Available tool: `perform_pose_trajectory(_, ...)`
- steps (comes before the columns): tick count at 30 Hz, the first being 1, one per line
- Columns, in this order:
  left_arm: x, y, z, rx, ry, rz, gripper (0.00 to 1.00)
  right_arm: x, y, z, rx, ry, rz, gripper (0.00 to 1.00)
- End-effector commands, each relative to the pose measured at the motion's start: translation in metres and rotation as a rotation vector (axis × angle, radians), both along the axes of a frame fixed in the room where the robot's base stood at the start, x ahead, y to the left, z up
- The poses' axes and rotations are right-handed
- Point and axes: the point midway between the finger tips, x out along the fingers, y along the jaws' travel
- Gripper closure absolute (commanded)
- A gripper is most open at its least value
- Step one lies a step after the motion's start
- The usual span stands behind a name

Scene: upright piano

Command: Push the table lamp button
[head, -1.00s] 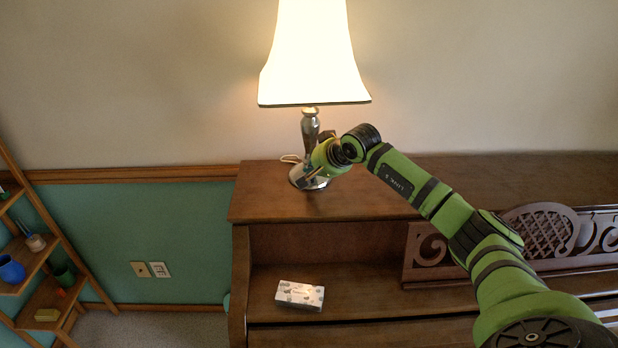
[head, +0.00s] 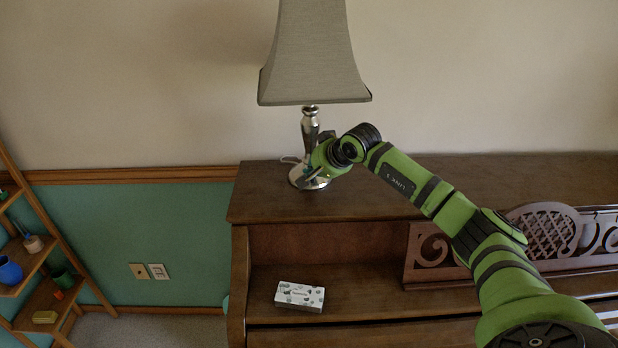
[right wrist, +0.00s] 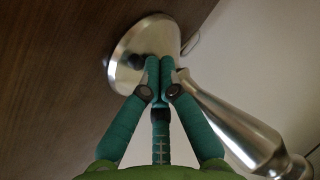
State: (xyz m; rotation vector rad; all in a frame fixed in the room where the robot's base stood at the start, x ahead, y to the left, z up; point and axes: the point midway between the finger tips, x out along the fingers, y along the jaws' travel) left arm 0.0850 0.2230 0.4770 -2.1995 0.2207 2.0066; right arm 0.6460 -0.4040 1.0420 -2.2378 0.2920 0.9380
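The table lamp (head: 314,60) stands on top of the piano at its left end, with a grey, unlit shade and a silver stem. Its round metal base (right wrist: 128,70) shows in the right wrist view, with a small dark button (right wrist: 138,62) on it. My right gripper (head: 308,184) is at the lamp base in the head view. In the right wrist view its teal fingers (right wrist: 160,66) are together, with nothing seen between them, and their tips are right beside the button. I cannot tell whether they touch it. My left gripper is not in view.
The upright piano (head: 380,192) has a bare top to the right of the lamp. A patterned box (head: 299,296) lies on the lower ledge. A wooden shelf (head: 45,262) with small pots stands at the far left. A cord runs behind the lamp base.

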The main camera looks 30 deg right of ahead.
Motion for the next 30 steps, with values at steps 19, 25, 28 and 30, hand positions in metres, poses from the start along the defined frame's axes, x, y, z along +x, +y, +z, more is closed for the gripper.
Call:
perform_pose_trajectory(19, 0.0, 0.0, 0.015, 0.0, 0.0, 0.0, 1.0, 0.0, -0.001, 0.031, -0.002, -0.002, -0.002, 1.0)
perform_pose_trajectory(25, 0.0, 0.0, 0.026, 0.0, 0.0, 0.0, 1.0, 0.0, -0.001, 0.052, -0.001, -0.003, -0.001, 1.0)
perform_pose_trajectory(28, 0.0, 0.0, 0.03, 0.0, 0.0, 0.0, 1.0, 0.0, -0.001, 0.06, -0.002, -0.002, -0.001, 1.0)
perform_pose_trajectory(30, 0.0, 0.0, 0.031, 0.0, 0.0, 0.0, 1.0, 0.0, -0.001, 0.063, -0.002, -0.002, -0.001, 1.0)
